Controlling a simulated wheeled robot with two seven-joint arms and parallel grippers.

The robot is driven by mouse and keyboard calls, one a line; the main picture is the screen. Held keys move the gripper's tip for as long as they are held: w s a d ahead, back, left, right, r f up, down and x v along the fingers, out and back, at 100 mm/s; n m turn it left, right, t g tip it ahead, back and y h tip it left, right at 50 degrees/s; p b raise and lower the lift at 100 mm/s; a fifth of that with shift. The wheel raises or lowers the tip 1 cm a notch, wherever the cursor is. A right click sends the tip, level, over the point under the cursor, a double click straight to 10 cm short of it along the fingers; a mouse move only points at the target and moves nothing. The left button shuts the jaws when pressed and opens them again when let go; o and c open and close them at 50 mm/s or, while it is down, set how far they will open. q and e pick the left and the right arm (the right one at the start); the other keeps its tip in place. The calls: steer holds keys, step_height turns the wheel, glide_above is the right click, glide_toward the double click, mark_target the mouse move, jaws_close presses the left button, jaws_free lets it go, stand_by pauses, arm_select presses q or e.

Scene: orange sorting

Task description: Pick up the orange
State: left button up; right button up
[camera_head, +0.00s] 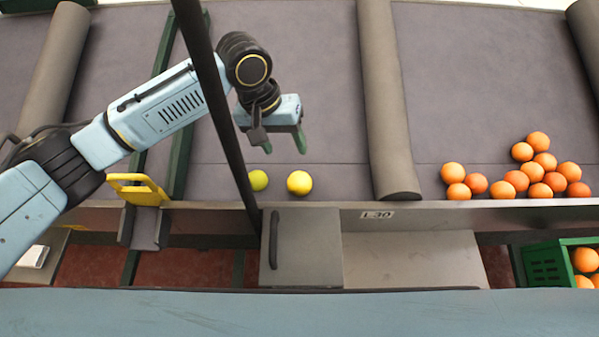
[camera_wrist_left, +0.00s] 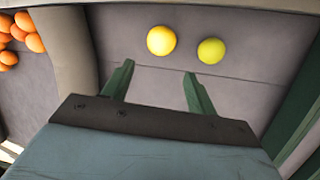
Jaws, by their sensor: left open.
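Several oranges (camera_head: 517,181) lie in a loose cluster on the right grey belt in the head view; some also show at the left edge of the left wrist view (camera_wrist_left: 35,42). My left gripper (camera_head: 284,147) is open and empty above the middle belt. Its two green fingers (camera_wrist_left: 155,92) point toward two yellow-green fruits. One fruit (camera_head: 299,183) is below and right of the fingers, the other (camera_head: 258,180) below and left; they also show in the left wrist view, as a yellower one (camera_wrist_left: 161,40) and a greener one (camera_wrist_left: 211,51). My right gripper is not in view.
A padded grey divider (camera_head: 386,110) stands between the middle belt and the orange belt. A dark post (camera_head: 222,115) crosses in front of my left arm. A green crate (camera_head: 545,264) holding oranges is at the lower right. A yellow handle (camera_head: 138,188) is at left.

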mark_target(296, 178)
arm_select(q)
steer(key=b+x, duration=0.1)
steer(key=x, duration=0.8)
steer(key=shift+s+a+b, duration=0.15)
steer(key=shift+s+b, duration=0.05)
steer(key=shift+b, duration=0.15)
steer(key=b+x, duration=0.1)
steer(key=x, duration=0.2)
steer(key=shift+f, duration=0.75)
steer(key=c, duration=0.7)
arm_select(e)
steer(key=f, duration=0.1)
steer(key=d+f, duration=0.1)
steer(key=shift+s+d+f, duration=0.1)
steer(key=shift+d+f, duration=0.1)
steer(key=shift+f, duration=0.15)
